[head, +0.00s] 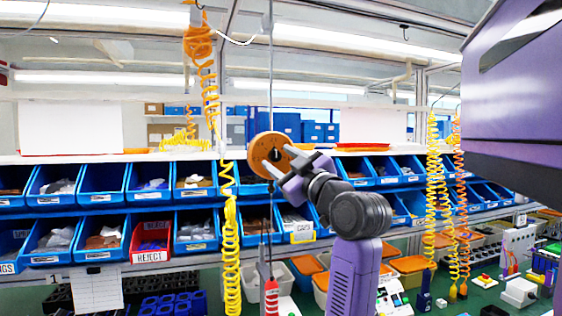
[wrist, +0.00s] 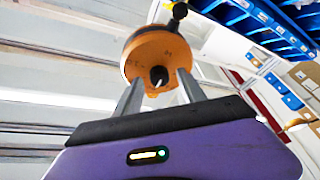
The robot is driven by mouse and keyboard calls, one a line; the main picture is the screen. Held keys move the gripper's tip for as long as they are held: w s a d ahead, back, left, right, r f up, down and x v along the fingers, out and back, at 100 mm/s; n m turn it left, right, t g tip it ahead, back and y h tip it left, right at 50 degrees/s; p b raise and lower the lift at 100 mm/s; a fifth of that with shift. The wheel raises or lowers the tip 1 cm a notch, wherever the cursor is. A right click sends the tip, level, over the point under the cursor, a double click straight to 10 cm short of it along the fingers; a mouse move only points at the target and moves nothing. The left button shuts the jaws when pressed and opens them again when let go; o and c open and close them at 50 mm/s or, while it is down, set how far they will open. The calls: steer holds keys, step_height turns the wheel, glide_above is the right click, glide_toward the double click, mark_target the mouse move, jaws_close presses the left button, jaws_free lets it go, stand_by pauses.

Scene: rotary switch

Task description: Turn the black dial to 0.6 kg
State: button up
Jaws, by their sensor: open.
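An orange round balancer (head: 262,147) hangs from a cable in the head view. It carries the black dial (head: 275,156) on its face. In the wrist view the balancer (wrist: 150,48) is tilted, and the black dial (wrist: 158,74) sits low on it with a pale pointer mark. Any scale numbers are too small to read. My gripper (head: 281,161) is open in front of the balancer. In the wrist view the gripper (wrist: 161,78) has one finger on each side of the dial, with gaps visible; I cannot tell how far the tips are from the balancer's face.
Blue bins (head: 102,181) in two rows stand behind, with one red reject bin (head: 151,236). Coiled yellow hoses (head: 231,240) hang at left and right. A cable runs up from the balancer and a red-handled tool (head: 271,296) hangs below. The air around the balancer is mostly free.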

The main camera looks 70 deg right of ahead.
steer(key=b+v, duration=0.2)
steer(key=v, duration=0.5)
steer(key=shift+s+a+f, duration=0.15)
steer(key=shift+s+a, duration=0.05)
steer(key=shift+s, duration=0.1)
